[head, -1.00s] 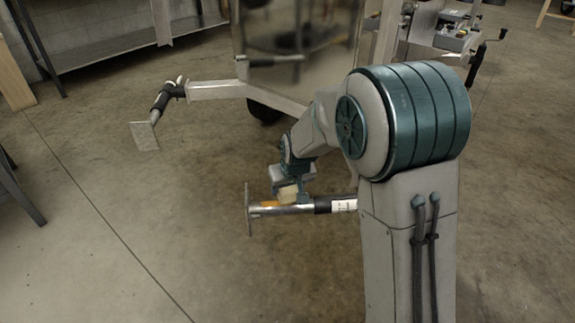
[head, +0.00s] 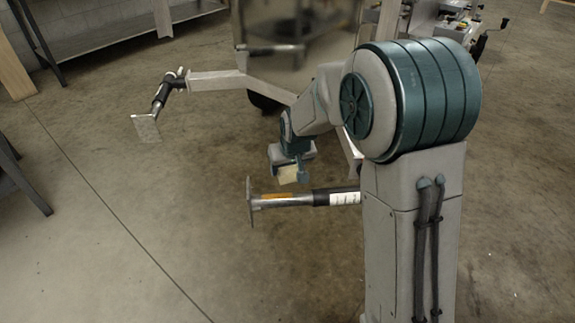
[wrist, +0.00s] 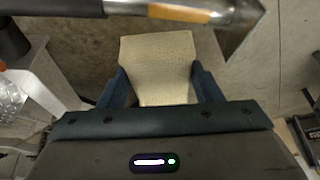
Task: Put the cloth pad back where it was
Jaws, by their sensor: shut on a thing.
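The cloth pad is pale cream and roughly square. In the wrist view the pad (wrist: 158,62) sits between the two dark blue fingers of my gripper (wrist: 160,88), which is shut on it. In the head view the pad (head: 289,174) shows small at the end of my gripper (head: 290,176), just above and behind the horizontal metal jack tube (head: 285,200) with an orange label. In the wrist view the tube (wrist: 160,8) crosses the top, beyond the pad. I cannot tell whether the pad touches anything besides the fingers.
A trailer with a shiny front panel (head: 300,25) stands behind. Another jack with a square foot (head: 146,128) sticks out at the left on a trailer beam (head: 215,80). A grey metal shelf (head: 130,35) is at the back left. The floor (head: 120,240) is clear at front left.

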